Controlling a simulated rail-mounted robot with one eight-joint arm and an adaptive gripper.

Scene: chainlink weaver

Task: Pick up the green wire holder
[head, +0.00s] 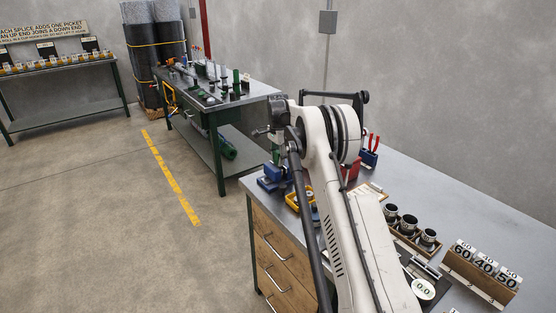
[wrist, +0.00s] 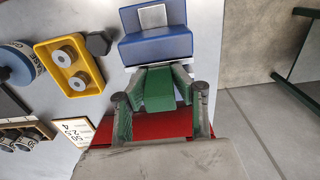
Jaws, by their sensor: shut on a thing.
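The green wire holder (wrist: 157,92) shows in the wrist view as a blocky green piece between the two fingers of my gripper (wrist: 160,96). My gripper is shut on it, with a fingertip against each side. The lower part of the holder is hidden by the gripper body.
A blue block with a pale label (wrist: 155,35) lies just beyond the holder; a red piece (wrist: 150,132) shows beneath the fingers. A yellow tray (wrist: 47,60) with two grey rolls is at left. Cups (head: 409,222) and number cards (head: 484,268) stand on the bench. Floor lies right of the bench edge in the wrist view.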

